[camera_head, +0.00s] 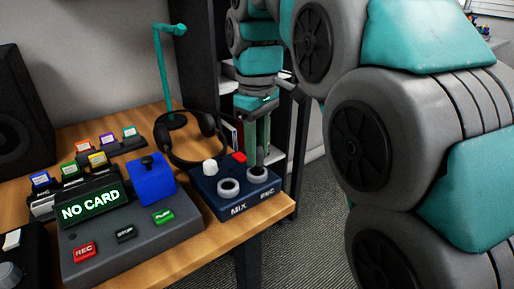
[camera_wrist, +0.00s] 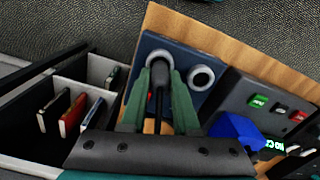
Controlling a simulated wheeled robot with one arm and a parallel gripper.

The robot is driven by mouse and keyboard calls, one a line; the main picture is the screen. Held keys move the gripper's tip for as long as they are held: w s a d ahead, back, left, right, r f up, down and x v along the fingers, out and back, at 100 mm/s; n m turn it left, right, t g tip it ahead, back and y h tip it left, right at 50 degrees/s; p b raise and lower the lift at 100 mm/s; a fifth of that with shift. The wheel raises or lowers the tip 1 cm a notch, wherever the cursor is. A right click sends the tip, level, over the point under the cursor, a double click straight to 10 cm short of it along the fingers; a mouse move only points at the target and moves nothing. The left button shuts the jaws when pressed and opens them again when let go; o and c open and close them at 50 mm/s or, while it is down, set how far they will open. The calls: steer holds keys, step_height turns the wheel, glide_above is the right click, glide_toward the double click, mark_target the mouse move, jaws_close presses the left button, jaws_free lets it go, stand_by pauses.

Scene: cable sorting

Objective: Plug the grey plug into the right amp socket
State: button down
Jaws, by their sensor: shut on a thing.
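The amp is a dark blue box (camera_head: 220,190) at the right front corner of the desk, with two pale ring sockets marked MIX (camera_head: 229,187) and REC (camera_head: 257,175). The right socket is REC. My gripper (camera_head: 263,158) points down over it. In the wrist view my gripper (camera_wrist: 163,82) is shut on the dark grey plug (camera_wrist: 158,75), with a dark cable trailing below it. The plug lines up with the ring (camera_wrist: 144,59), while the other ring (camera_wrist: 202,78) is bare. I cannot tell if the plug is inside the socket; in the head view the fingers hide it.
A white knob (camera_head: 210,167) and a red part (camera_head: 239,157) are at the amp's back. Black headphones (camera_head: 192,150) lie behind it. The recorder (camera_head: 135,240) with a blue block (camera_head: 154,184) is left. A divided bin (camera_wrist: 98,68) shows in the wrist view.

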steer(key=shift+f+b, duration=0.3)
steer(key=shift+f, duration=0.5)
stand_by(0.9)
steer(key=c, duration=0.6)
jaws_free()
steer(key=shift+o, duration=0.4)
steer(key=o, duration=0.4)
steer(key=shift+s, duration=0.15)
